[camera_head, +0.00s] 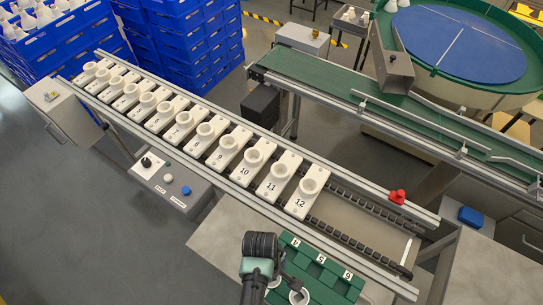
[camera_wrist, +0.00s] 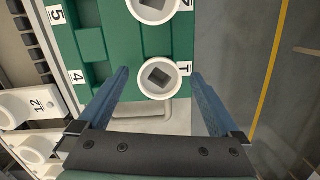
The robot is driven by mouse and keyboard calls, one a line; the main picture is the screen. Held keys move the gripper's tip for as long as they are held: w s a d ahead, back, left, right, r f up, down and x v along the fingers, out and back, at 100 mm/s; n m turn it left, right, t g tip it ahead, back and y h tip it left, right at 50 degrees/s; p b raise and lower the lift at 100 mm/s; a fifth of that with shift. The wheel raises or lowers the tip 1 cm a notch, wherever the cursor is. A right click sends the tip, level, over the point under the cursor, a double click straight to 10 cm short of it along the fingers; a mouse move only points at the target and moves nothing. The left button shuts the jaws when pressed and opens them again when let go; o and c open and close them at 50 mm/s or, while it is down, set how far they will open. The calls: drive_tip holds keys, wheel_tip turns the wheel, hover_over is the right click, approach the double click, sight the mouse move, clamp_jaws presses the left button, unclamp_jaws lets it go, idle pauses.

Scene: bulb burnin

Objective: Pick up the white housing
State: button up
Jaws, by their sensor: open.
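A white round housing (camera_wrist: 158,80) with a dark square opening sits in the green tray at its edge, in the wrist view. A second white housing (camera_wrist: 153,9) is beyond it, cut by the top edge. My gripper (camera_wrist: 159,74) is open, with one blue finger on each side of the nearer housing and a gap on both sides. In the head view, the green tray (camera_head: 322,275) is at the bottom, partly behind my arm. White rings (camera_head: 299,297) show beside my gripper there, partly hidden.
A rail conveyor (camera_head: 349,222) carries a row of numbered white sockets left of and behind the tray. A control box with knobs (camera_head: 172,183) stands at its near side. Blue crates, a green belt (camera_head: 345,92) and a round blue-topped table are farther back.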

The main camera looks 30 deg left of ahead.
drive_tip(key=c, duration=1.4)
drive_tip(key=shift+r, duration=0.15)
